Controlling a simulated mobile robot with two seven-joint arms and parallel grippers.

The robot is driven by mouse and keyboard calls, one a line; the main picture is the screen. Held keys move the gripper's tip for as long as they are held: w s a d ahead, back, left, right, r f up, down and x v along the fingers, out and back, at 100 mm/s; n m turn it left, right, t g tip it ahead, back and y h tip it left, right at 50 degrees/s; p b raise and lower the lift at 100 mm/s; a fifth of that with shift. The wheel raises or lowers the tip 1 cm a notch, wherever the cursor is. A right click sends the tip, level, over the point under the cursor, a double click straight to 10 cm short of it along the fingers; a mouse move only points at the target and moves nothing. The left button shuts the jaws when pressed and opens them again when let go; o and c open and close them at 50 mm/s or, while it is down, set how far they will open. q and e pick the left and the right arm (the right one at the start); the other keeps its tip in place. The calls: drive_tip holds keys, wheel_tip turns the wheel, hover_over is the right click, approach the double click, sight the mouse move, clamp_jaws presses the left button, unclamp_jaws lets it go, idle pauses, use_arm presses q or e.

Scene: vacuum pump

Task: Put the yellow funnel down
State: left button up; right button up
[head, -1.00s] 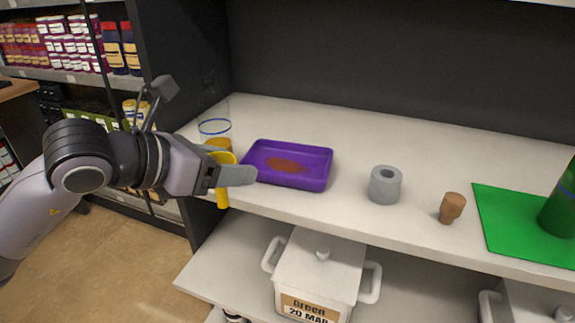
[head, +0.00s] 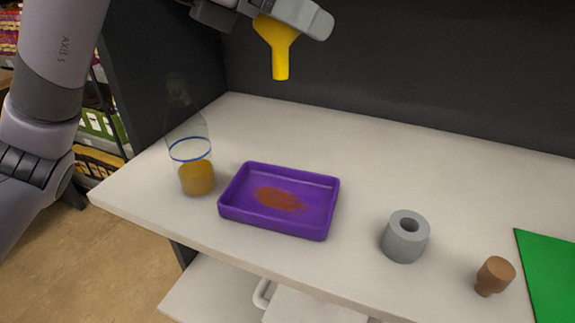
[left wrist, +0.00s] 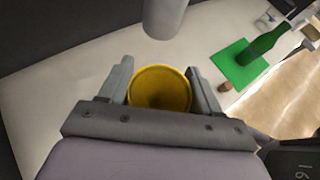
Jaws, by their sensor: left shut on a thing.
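The yellow funnel (head: 278,45) is upright with its spout down, held high above the back of the table in the head view. My left gripper (head: 300,15) is shut on it near its wide top. In the left wrist view the funnel's round mouth (left wrist: 161,90) sits between the two fingers of my left gripper (left wrist: 160,85). The spout hangs free in the air and touches nothing. My right gripper does not show.
Below stand a clear flask (head: 195,170) with orange-brown contents, a purple tray (head: 232,212) with reddish powder, a grey ring-shaped block (head: 405,242) and a brown stopper (head: 494,276). A green mat (head: 550,270) lies at right. The white table (head: 330,135) is clear behind the tray.

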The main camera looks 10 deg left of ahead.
sight(273, 55)
use_arm(q)
drive_tip(key=shift+w+f, duration=0.2)
drive_tip(key=shift+f, duration=0.1)
drive_tip(key=f, duration=0.4)
drive_tip(key=shift+s+f, duration=0.2)
drive_tip(key=shift+f, duration=0.2)
drive_tip(key=shift+f+b, duration=0.55)
drive_tip(key=shift+f, duration=6.7)
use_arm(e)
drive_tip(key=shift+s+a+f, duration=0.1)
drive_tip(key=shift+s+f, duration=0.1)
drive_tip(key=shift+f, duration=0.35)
use_arm(q)
drive_tip(key=shift+f, duration=0.15)
drive_tip(key=o, duration=1)
drive_tip(key=shift+o, duration=0.2)
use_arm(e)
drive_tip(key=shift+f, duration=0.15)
